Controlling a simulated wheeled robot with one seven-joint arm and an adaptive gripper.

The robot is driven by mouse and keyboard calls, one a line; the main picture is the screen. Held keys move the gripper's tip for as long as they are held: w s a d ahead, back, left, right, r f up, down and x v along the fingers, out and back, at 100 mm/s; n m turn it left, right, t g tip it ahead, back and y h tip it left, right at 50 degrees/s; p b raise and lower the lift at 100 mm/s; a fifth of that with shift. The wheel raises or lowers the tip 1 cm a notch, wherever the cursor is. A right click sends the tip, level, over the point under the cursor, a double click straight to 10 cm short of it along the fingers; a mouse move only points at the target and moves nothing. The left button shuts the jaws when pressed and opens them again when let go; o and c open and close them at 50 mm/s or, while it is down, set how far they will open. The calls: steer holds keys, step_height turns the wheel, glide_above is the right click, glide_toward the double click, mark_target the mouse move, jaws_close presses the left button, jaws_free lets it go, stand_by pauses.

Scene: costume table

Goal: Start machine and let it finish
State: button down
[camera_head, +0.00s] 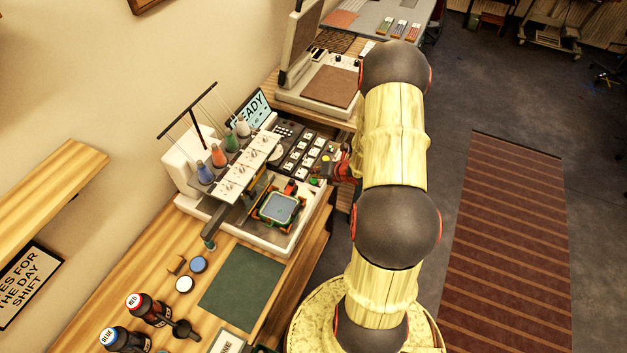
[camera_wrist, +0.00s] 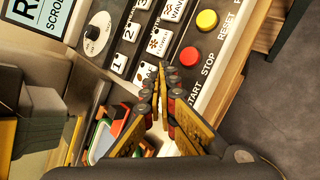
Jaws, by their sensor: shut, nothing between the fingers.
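The embroidery machine (camera_head: 180,165) stands on the wooden table with coloured thread cones on top. A framed hoop with blue-grey cloth (camera_head: 279,208) sits under the heads. The control panel (camera_wrist: 128,48) carries pattern keys, a red STOP button (camera_wrist: 189,56) and a yellow RESET button (camera_wrist: 207,20). My gripper (camera_wrist: 165,72) is shut and empty over the panel, its tips beside the START label. The START button is hidden by my fingers in the wrist view; contact cannot be told.
A green mat (camera_head: 241,288), ink bottles (camera_head: 148,308) and small lids (camera_head: 184,284) lie on the near table. A heat press (camera_head: 318,85) stands behind the machine. Open floor with a striped rug (camera_head: 507,240) is at the right.

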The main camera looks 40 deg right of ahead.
steer(key=shift+f+b, duration=0.45)
